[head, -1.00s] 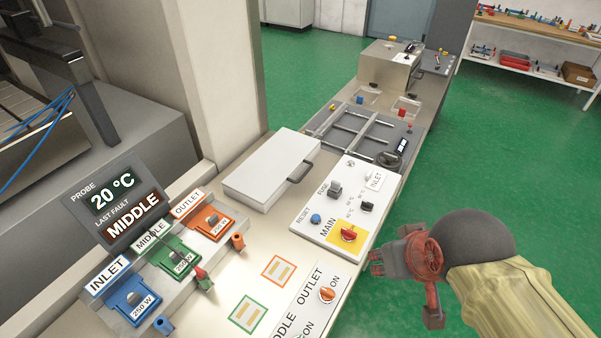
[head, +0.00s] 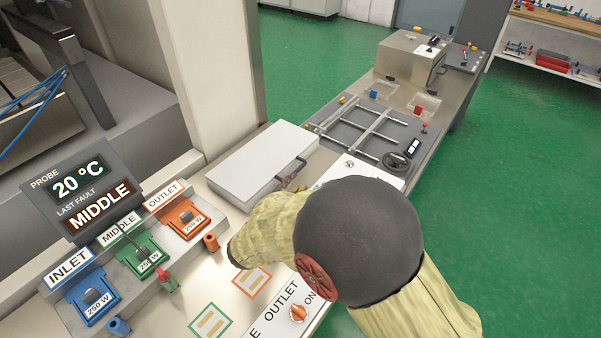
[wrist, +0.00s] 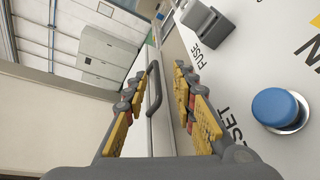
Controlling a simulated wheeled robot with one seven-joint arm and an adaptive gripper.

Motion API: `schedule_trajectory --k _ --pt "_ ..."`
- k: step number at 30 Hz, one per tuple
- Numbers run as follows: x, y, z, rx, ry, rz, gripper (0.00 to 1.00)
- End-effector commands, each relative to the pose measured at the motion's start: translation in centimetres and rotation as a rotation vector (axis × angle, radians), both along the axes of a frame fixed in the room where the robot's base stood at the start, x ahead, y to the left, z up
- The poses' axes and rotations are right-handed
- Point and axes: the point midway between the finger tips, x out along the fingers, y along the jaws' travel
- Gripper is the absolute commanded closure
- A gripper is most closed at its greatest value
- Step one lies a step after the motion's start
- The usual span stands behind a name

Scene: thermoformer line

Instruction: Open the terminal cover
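The terminal cover (head: 262,160) is a flat pale lid lying level on the bench in the head view, with a dark bar handle (head: 291,173) on its right edge. In the wrist view, the handle (wrist: 154,90) shows between the fingers of my gripper (wrist: 160,76), beyond or near their tips. The fingers, with yellow pads, are spread apart and do not appear to touch the handle.
The control panel with a blue reset button (wrist: 281,108) and a grey fuse block (wrist: 206,28) lies close to the right finger. A display (head: 82,190) and coloured inlet, middle and outlet blocks stand at left. A white pillar (head: 213,75) rises behind the cover.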

Motion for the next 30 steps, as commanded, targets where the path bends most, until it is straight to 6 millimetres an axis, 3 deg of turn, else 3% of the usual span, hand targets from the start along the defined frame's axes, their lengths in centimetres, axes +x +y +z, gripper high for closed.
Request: schedule_trajectory --k 2,5,19,30 --pt "0.1 1.9 -1.1 -0.022 -0.008 0.053 0.73" --pt "0.5 2.7 -1.5 -0.031 -0.015 0.078 0.73" --pt "6.3 0.6 -2.8 -0.031 -0.015 0.076 0.73" --pt "7.5 0.2 -2.9 -0.032 -0.015 0.078 0.73"
